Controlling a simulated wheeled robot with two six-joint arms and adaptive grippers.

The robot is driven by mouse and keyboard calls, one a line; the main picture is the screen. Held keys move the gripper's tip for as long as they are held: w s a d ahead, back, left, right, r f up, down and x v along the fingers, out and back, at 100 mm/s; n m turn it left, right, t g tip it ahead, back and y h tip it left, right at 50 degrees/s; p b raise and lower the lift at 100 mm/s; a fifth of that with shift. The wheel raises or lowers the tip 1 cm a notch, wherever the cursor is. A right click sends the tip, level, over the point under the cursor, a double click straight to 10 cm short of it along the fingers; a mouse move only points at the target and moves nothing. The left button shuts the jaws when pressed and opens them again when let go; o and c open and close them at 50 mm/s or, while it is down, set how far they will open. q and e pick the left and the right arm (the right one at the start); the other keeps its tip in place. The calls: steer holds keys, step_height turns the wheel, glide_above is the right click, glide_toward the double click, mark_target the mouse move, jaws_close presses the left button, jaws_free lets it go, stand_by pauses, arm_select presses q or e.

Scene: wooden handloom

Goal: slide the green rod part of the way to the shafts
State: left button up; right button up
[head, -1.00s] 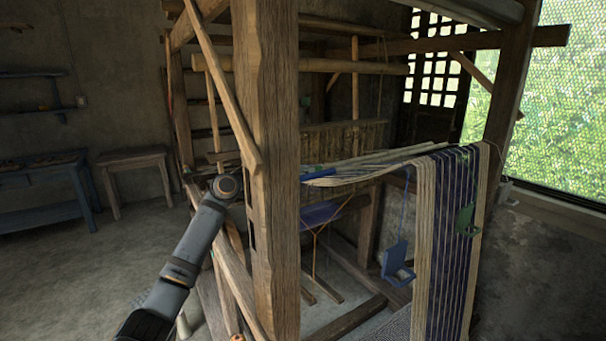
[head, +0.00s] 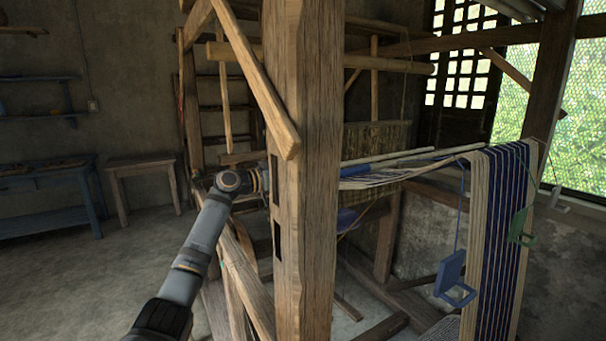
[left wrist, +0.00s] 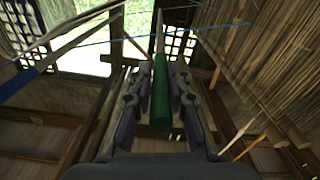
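The green rod (left wrist: 160,95) shows in the left wrist view, lengthwise between the two fingers of my left gripper (left wrist: 161,68). Its near green end lies close to the palm, and a paler length runs on past the fingertips. The fingers lie close along both sides and look shut on it. In the head view a thick loom post hides my left gripper and I cannot make out the green rod. The shafts cannot be told apart clearly. My right gripper is in neither view.
The thick post (head: 308,200) stands right beside my left wrist. Striped warp threads (head: 500,240) hang over the loom's right side. A blue hanging piece (head: 453,278) and a green one (head: 519,226) are near them. A blue-tipped rod (left wrist: 22,82) shows left of the gripper.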

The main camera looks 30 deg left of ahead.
arm_select(q)
steer(key=o, duration=0.3)
steer(key=shift+a, duration=0.1)
steer(key=shift+o, duration=0.2)
steer(key=v, duration=1.2)
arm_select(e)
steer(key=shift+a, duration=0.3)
